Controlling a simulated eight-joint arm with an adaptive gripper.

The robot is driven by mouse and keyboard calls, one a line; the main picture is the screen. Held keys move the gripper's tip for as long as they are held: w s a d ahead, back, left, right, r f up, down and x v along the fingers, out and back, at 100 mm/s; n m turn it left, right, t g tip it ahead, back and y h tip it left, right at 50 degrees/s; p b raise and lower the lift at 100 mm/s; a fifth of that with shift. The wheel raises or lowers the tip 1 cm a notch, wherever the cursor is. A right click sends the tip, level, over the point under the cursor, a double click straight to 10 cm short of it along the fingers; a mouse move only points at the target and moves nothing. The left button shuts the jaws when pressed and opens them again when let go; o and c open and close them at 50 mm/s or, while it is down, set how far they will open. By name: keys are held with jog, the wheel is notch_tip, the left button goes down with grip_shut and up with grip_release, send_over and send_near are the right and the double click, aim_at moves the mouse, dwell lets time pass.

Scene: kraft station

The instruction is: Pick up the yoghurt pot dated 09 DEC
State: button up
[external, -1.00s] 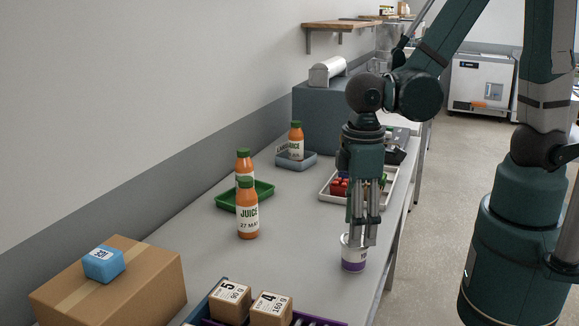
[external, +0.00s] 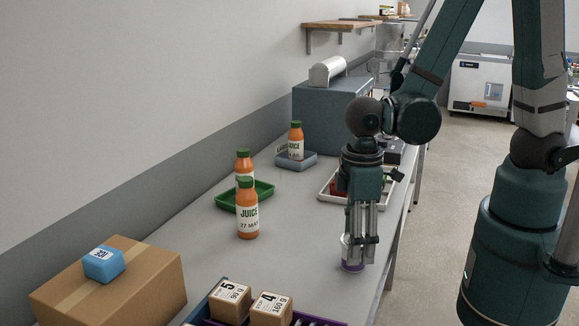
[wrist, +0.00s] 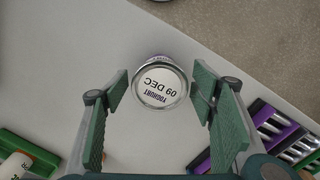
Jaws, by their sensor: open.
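The yoghurt pot (wrist: 162,84) shows in the wrist view from above, its round white lid printed "YOGHURT 09 DEC". It stands upright on the table between the open fingers of my gripper (wrist: 160,100), with a gap on either side. In the external view the white and purple pot (external: 351,264) stands near the table's right edge, partly hidden behind the fingers. My gripper (external: 363,254) points straight down there, its fingertips beside the pot's upper part.
Orange juice bottles (external: 248,210) stand left, one in front of a green tray (external: 264,190). A white tray (external: 327,193) with red items lies behind my gripper. A purple crate (wrist: 258,110) and a cardboard box (external: 110,290) are nearer the camera. Table around the pot is clear.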

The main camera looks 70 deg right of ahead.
dwell(0.3)
jog(key=c, duration=0.9)
jog(key=shift+r, duration=0.2)
jog(key=shift+r+p, duration=0.6)
jog(key=shift+r, duration=4.2)
